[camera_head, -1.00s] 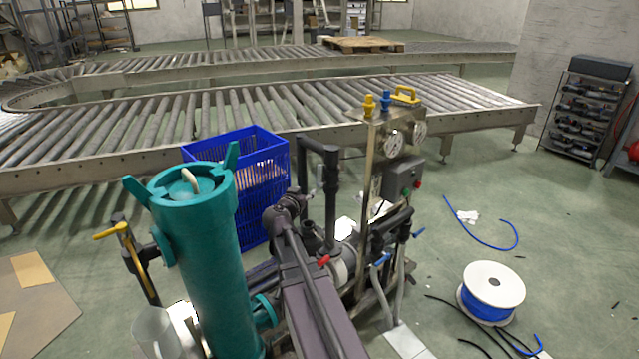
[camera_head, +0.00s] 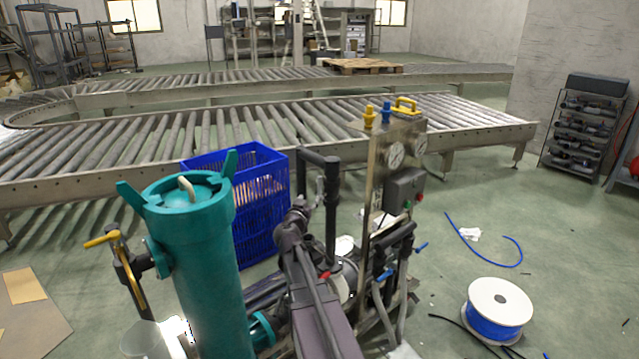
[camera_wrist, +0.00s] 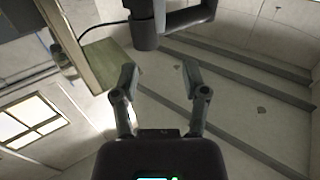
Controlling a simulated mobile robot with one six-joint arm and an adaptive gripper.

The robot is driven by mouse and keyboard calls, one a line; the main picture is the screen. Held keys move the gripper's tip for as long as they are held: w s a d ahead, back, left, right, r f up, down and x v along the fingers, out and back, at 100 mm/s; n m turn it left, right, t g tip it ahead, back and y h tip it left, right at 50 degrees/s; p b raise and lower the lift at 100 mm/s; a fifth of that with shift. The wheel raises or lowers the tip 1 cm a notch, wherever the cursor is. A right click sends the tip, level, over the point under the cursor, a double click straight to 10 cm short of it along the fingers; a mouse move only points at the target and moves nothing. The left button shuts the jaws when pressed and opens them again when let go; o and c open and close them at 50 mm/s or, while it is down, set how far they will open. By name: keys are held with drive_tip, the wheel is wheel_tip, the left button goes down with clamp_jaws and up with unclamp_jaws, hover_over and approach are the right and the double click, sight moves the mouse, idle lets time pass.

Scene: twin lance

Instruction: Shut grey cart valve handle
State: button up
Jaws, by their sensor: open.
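The cart (camera_head: 372,200) stands in the middle of the head view, with a steel gauge panel, dark pipes and several valve handles. A red handle (camera_head: 325,275) sits low beside my arm, and blue handles (camera_head: 386,272) are to its right. I cannot tell a grey handle apart from the dark pipework. My gripper (camera_wrist: 159,74) is open and empty in the wrist view, tilted up toward the ceiling. A dark pipe end (camera_wrist: 145,32) lies beyond its fingertips, apparently apart from them. In the head view, my arm's end is near the upright dark pipe (camera_head: 331,205) and hard to separate from it.
A teal filter vessel (camera_head: 195,260) with a yellow-handled valve (camera_head: 101,240) stands left. A blue crate (camera_head: 262,205) and roller conveyor (camera_head: 90,160) are behind. A cable reel (camera_head: 500,300) and loose blue hose (camera_head: 480,250) lie on the floor at right.

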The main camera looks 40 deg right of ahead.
sight(319, 183)
drive_tip(key=x, duration=1.3)
drive_tip(key=shift+w, duration=0.15)
clamp_jaws()
